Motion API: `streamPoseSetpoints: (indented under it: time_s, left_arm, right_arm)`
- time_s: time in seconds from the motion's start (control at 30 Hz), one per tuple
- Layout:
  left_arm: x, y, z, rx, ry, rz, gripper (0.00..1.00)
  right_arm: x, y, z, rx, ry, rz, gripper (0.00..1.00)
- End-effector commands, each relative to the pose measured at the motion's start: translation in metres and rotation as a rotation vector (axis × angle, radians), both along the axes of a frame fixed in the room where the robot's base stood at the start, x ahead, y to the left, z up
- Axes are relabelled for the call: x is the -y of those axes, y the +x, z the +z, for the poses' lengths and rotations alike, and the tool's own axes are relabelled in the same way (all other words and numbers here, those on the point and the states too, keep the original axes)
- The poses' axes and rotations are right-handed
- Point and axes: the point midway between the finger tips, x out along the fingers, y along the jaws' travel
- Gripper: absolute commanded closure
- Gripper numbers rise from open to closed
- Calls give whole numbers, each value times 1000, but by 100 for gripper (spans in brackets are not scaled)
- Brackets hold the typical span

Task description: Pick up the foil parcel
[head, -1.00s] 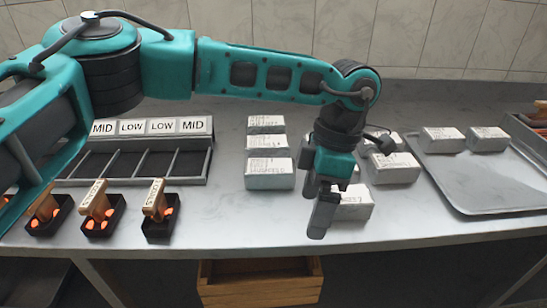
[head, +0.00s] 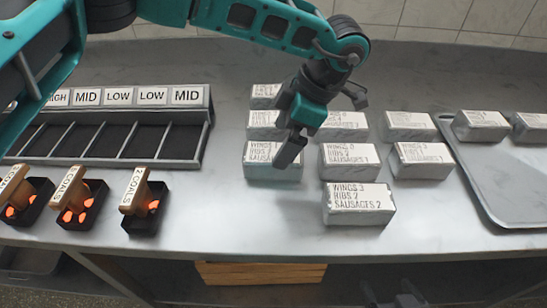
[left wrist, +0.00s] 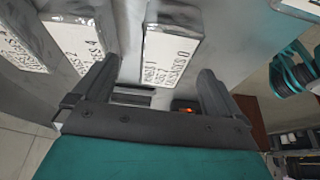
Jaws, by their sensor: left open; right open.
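Several foil parcels with printed labels stand in rows on the steel counter. The frontmost parcel (head: 358,207) reads wings 3, ribs 2, sausages 2. My left gripper (head: 290,150) is over the front parcel of the left column (head: 266,168), and one finger hides part of its label. In the left wrist view its fingers stand wide apart with nothing between the pads, and a parcel (left wrist: 172,45) labelled wings 1 lies beyond the tips. I cannot tell whether they touch it. My right gripper (head: 400,296) is open, low at the bottom edge of the head view, in front of the counter.
A metal tray (head: 490,190) at the right bears two parcels. At the left is a divided rack (head: 110,140) with MID and LOW labels. Small black boxes of glowing coals (head: 145,215) stand before it. The counter between coals and front parcel is clear.

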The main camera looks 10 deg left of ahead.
Motion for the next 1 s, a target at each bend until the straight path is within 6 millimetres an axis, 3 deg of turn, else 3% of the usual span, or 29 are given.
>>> streamPoseSetpoints:
  time_s: [0.4,0.7,1.0]
  left_arm:
    - [-18,-10,-45,0,-1,1,1]
    - [-20,-10,-51,1,-3,1,1]
    - [-20,-10,-51,2,-2,1,28]
  right_arm:
    - [0,1,6,2,0,0,16]
    - [0,3,8,7,0,0,16]
    - [0,3,8,8,1,-1,16]
